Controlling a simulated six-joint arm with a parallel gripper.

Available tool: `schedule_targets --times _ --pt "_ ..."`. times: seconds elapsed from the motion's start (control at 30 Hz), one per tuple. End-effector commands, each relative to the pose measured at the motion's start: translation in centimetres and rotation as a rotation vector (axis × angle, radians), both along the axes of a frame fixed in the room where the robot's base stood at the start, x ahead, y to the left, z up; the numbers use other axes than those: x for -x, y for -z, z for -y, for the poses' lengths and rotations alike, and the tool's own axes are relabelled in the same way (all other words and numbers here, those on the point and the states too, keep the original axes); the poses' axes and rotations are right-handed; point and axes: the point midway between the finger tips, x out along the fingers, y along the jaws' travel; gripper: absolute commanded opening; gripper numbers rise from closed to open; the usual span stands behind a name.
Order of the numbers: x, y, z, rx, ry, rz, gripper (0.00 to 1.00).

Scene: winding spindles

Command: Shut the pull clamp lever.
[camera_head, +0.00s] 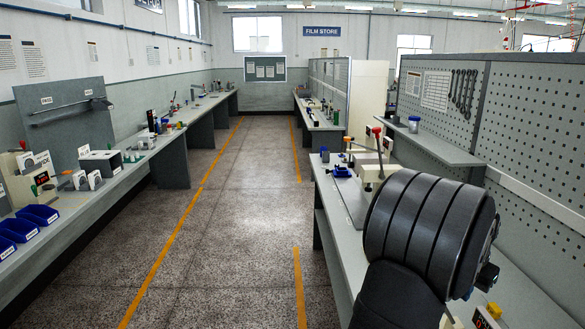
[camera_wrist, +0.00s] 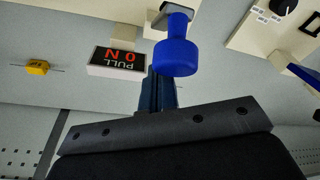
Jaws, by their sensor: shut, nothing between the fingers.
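A blue cylindrical knob (camera_wrist: 175,58) on a short grey arm (camera_wrist: 172,8) shows at the top centre of the wrist view, probably the pull clamp lever's grip. In the head view, my dark arm covers the bench at lower right and hides the knob and gripper. The display's edge (camera_head: 483,319) shows at the bottom.
A yellow block (camera_wrist: 37,67) lies left of the display. A cream panel with a black dial (camera_wrist: 284,7) and another blue handle (camera_wrist: 303,75) are at right. In the head view, a pegboard (camera_head: 535,120) and shelf (camera_head: 440,150) stand behind the right bench. The aisle is clear.

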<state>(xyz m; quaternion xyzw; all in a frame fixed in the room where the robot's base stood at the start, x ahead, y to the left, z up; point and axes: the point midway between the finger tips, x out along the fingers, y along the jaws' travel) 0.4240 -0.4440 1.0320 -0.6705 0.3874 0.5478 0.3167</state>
Motion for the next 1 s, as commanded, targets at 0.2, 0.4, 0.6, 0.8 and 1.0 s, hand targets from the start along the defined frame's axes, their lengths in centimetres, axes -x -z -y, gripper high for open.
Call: schedule_targets --times 0.2,0.4,0.6,0.8,1.0 --pt "0.0 0.0 -1.2 0.000 -0.002 0.000 0.00" --pt "0.0 0.0 -2.1 0.000 -0.001 0.000 0.00" --pt "0.0 0.0 -3.2 -0.001 -0.002 -0.001 0.00" --pt "0.0 0.0 -4.1 0.000 -0.001 0.000 0.00" --pt "0.0 0.0 -5.1 0.000 -0.001 0.000 0.00"
